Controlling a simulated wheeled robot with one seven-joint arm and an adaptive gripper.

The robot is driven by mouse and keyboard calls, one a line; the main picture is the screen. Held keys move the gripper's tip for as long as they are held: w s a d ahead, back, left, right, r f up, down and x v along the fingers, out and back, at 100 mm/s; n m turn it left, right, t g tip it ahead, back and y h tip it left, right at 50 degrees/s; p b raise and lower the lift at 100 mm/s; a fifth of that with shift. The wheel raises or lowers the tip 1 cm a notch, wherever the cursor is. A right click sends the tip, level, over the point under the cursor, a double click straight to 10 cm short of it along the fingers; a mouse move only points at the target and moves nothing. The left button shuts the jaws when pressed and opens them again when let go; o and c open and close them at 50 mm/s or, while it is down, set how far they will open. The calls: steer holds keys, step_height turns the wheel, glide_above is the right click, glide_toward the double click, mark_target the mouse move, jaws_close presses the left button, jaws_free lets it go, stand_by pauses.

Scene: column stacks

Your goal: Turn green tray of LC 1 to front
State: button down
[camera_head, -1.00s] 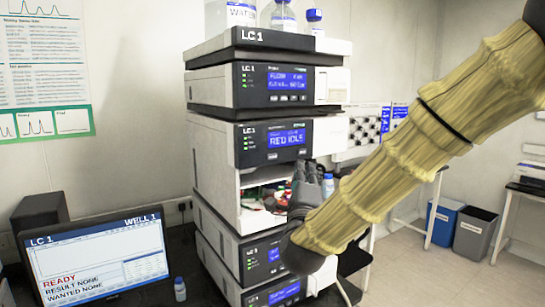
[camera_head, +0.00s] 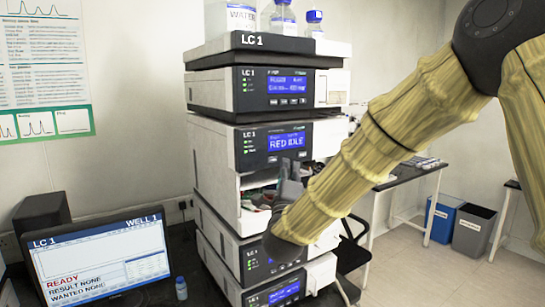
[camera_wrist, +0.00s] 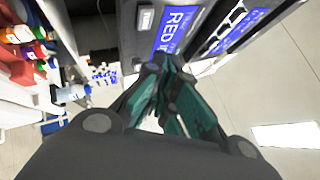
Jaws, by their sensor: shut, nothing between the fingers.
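The LC 1 stack (camera_head: 262,40) stands in the middle of the head view. Its tray module has a panel (camera_head: 270,143) with a lit screen reading RED IDLE, and an open bay (camera_head: 252,222) below it. My gripper (camera_head: 291,166) is shut and empty, with its fingertips up by the panel's lower edge, in front of the bay's top. In the wrist view the closed fingers (camera_wrist: 172,68) point toward the panel near the RED screen (camera_wrist: 178,28); contact cannot be told. A red tray (camera_wrist: 18,72) with colour-capped vials shows at left. I cannot make out a green tray.
A monitor (camera_head: 98,256) reading LC 1, WELL 1, READY, RESULT NONE, WANTED NONE stands at lower left, with a small bottle (camera_head: 181,288) beside it. Bottles (camera_head: 283,18) stand on the stack. A bench and blue and grey bins (camera_head: 442,222) are at right.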

steer(key=shift+w+a+b, duration=0.45)
steer(key=shift+w+a, duration=0.35)
steer(key=shift+w, duration=0.2)
steer(key=shift+w+a+b, duration=0.5)
steer(key=shift+w+b, duration=0.2)
steer(key=shift+b, duration=0.15)
stand_by(1.7)
steer(key=shift+s, duration=0.1)
stand_by(0.4)
steer(key=shift+s+d+b, duration=0.5)
steer(key=shift+s+b, duration=0.1)
steer(key=shift+s+d+b, duration=0.65)
steer(key=shift+s+d, duration=0.1)
steer(key=shift+s, duration=0.25)
steer(key=shift+s+d+b, duration=0.6)
steer(key=shift+s+d, duration=0.15)
steer(key=shift+s, duration=0.25)
